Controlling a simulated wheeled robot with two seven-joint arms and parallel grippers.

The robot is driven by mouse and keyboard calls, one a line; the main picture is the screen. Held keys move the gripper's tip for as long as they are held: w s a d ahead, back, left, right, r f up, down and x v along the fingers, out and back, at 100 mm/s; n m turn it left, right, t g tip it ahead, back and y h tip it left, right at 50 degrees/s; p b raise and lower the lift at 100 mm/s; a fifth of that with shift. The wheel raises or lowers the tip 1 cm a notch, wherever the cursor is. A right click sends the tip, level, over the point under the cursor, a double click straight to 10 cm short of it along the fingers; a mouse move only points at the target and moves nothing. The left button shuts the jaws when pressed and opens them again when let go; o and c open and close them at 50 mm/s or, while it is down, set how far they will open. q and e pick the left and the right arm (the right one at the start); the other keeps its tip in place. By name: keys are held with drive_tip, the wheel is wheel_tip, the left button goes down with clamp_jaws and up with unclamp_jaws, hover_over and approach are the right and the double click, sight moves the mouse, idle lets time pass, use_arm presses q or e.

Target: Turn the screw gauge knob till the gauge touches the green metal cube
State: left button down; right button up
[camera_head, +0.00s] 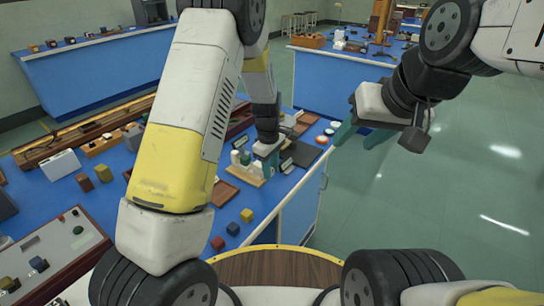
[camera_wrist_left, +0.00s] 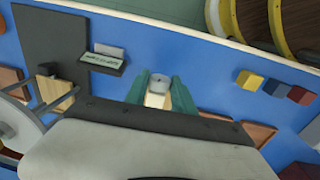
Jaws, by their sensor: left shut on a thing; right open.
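The screw gauge stands on a light wooden base (camera_head: 250,176) on the blue bench, partly hidden behind my left gripper. My left gripper (camera_head: 266,154) reaches down over it. In the left wrist view, the green fingers of my left gripper (camera_wrist_left: 160,90) are on both sides of a round grey knob (camera_wrist_left: 158,79) and shut on it. I cannot make out the green metal cube or its gap to the gauge. My right gripper (camera_head: 360,136) is open and empty, in the air past the bench edge.
Yellow (camera_head: 247,215), blue (camera_head: 233,229) and red (camera_head: 218,243) cubes lie near the bench's front edge. A dark mat (camera_head: 301,154) lies right of the gauge. Other instruments crowd the bench at the left. Open floor lies at the right.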

use_arm(q)
drive_tip(key=g+y, duration=0.2)
drive_tip(key=g, duration=0.1)
drive_tip(key=g+y, duration=0.1)
drive_tip(key=shift+w+d, duration=0.25)
drive_tip(key=shift+w, duration=0.15)
drive_tip(key=shift+g, duration=0.4)
drive_tip(key=c, duration=1.1)
unclamp_jaws()
drive_tip(key=shift+o, duration=0.2)
drive_tip(key=v, duration=0.7)
drive_tip(key=shift+w+d+r, duration=0.15)
drive_tip(key=shift+d+r, duration=0.05)
drive_tip(key=shift+r, duration=0.1)
